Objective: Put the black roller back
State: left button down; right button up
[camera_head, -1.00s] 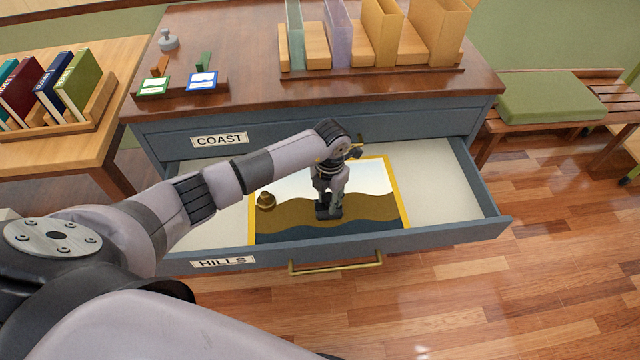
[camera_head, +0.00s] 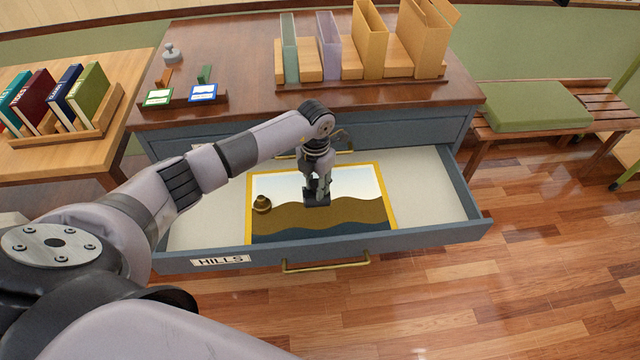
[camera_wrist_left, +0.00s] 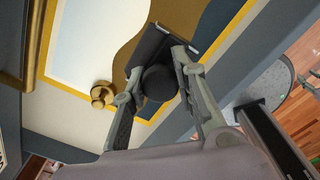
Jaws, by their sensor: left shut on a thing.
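My left gripper (camera_head: 317,192) points down over the open drawer and is shut on the black roller (camera_head: 317,201). In the left wrist view the roller (camera_wrist_left: 159,82) shows as a dark flat body with a round black knob between the fingers. It appears over the lower part of a yellow-bordered landscape print (camera_head: 285,218) lying in the drawer. I cannot tell whether the roller touches the print.
A brass weight (camera_head: 262,205) sits at the print's left side. The HILLS drawer (camera_head: 440,232) is pulled out, with bare floor at both ends. Above it, the cabinet top (camera_head: 250,105) holds small signs, a grey knobbed object (camera_head: 171,52) and upright folders (camera_head: 370,40). A green-cushioned bench (camera_head: 530,107) stands right.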

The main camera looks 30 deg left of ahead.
jog(key=shift+a, duration=0.75)
